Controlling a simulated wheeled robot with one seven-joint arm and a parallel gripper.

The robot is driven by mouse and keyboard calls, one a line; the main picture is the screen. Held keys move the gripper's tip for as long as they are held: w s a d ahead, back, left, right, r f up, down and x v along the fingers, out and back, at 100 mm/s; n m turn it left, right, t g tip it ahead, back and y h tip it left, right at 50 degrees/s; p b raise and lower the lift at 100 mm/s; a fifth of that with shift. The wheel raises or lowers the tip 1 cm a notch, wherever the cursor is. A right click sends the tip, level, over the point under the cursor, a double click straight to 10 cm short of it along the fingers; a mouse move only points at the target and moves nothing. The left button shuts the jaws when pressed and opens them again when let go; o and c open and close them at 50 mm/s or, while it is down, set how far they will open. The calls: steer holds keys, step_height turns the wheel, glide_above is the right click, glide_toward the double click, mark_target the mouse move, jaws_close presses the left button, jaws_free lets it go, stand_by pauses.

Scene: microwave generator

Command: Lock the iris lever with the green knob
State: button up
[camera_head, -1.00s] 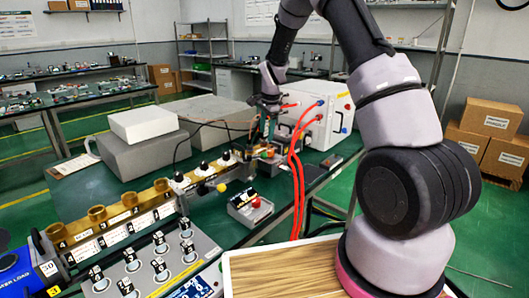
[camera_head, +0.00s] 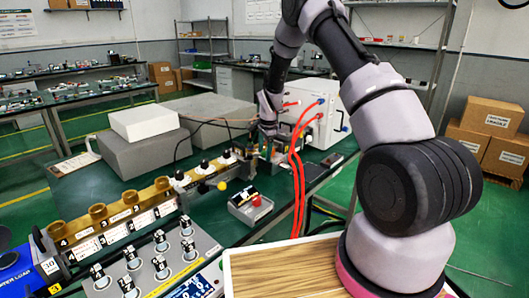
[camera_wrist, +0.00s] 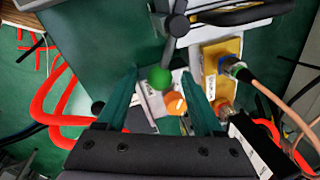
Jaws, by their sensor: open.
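In the wrist view the green knob (camera_wrist: 160,77) sits at the end of a dark iris lever (camera_wrist: 168,52), which runs up to a round grey pivot (camera_wrist: 177,25). My gripper (camera_wrist: 160,71) is open, with its two teal fingers on either side of the green knob in the picture. I cannot tell whether the knob is at fingertip depth; no contact shows. In the head view my gripper (camera_head: 266,136) is low over the far end of the brass waveguide bench, and the green knob cannot be made out there.
An orange knob (camera_wrist: 175,103) lies just below the green knob between the fingers. A brass block (camera_wrist: 222,65) with a cable stands to the right. Red hoses (camera_head: 297,170) run close beside my gripper. A white cabinet (camera_head: 318,110) stands behind. A small box with a red knob (camera_head: 248,207) is nearer.

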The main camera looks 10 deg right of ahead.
jaws_close()
stand_by(1.3)
